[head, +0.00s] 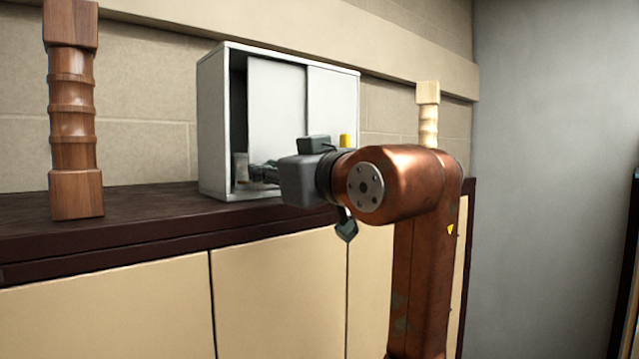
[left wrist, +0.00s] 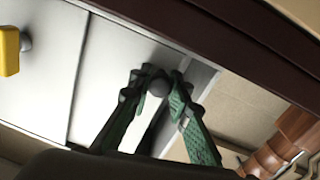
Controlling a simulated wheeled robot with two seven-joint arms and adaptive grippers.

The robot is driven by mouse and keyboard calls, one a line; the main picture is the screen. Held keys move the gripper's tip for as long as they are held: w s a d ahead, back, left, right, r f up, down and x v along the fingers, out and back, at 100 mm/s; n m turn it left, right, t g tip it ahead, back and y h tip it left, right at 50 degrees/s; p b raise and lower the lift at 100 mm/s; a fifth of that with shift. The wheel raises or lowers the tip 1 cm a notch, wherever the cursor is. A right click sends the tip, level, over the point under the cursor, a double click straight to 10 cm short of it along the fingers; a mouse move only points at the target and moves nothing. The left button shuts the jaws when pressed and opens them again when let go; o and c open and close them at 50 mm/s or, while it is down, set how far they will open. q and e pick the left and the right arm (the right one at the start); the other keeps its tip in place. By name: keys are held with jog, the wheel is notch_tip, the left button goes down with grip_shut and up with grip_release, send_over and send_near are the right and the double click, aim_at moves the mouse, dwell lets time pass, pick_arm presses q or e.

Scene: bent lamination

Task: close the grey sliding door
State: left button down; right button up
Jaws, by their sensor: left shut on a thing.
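The grey sliding door (head: 277,105) is a flat panel in a pale box-shaped cabinet (head: 213,125) on the dark counter. A dark upright gap (head: 238,100) shows between the door's left edge and the cabinet's left wall, so the door stands partly open. My left gripper (head: 262,173) is at the door's lower left. In the left wrist view, its green fingers (left wrist: 156,80) are shut around a round dark knob (left wrist: 159,88) on the door (left wrist: 110,75). The gap shows beside the knob there. My right gripper is not in view.
A yellow handle (head: 345,141) sits on the cabinet's right panel (head: 333,95); it also shows in the left wrist view (left wrist: 9,50). A brown turned wooden post (head: 74,120) stands left and a pale one (head: 428,110) right. The counter (head: 140,217) between the brown post and cabinet is clear.

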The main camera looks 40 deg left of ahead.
pick_arm(q)
jog(key=shift+s+r, duration=0.1)
jog(key=shift+s, duration=0.3)
jog(key=c, duration=2.1)
grip_release()
jog(key=shift+w, duration=0.1)
jog(key=shift+d, duration=0.15)
jog(key=v, duration=1.2)
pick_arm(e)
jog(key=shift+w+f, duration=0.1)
pick_arm(q)
jog(key=shift+o, duration=0.4)
